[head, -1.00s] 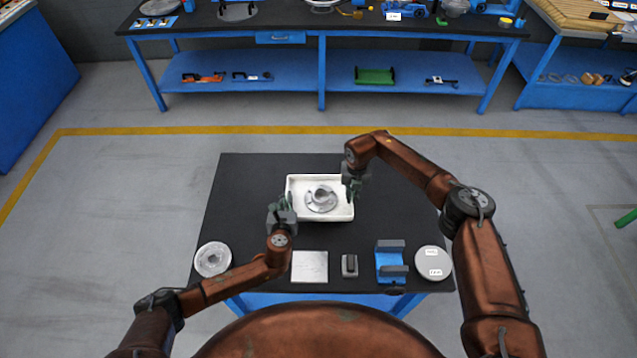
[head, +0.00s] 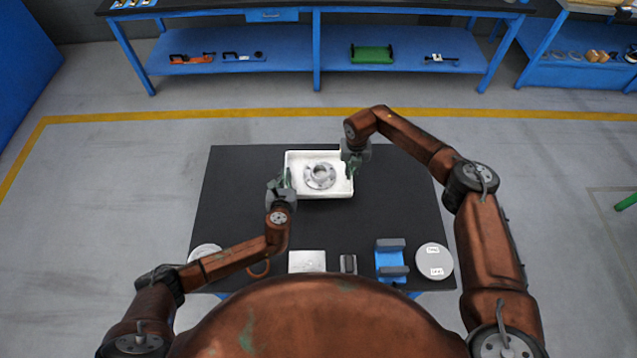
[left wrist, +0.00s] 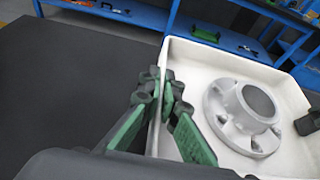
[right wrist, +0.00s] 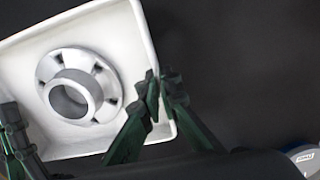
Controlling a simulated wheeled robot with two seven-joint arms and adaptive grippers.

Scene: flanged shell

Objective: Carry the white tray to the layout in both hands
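The white tray (head: 320,192) is over the far part of the black table, with a grey flanged shell (head: 320,175) inside. My left gripper (head: 284,183) has its green fingers on both sides of the tray's left wall, closed on it; the left wrist view shows this grip (left wrist: 165,105). My right gripper (head: 350,168) is closed on the right wall, one finger inside and one outside, as in the right wrist view (right wrist: 160,92). The tray looks about level. I cannot tell whether its underside touches the table.
Along the black table's (head: 235,190) near edge are a round flanged part (head: 205,253), a square plate (head: 307,260), a small grey block (head: 348,263), a blue cradle (head: 391,260) and a labelled grey disc (head: 434,262). The table's middle is clear. A blue workbench (head: 316,50) stands beyond the floor.

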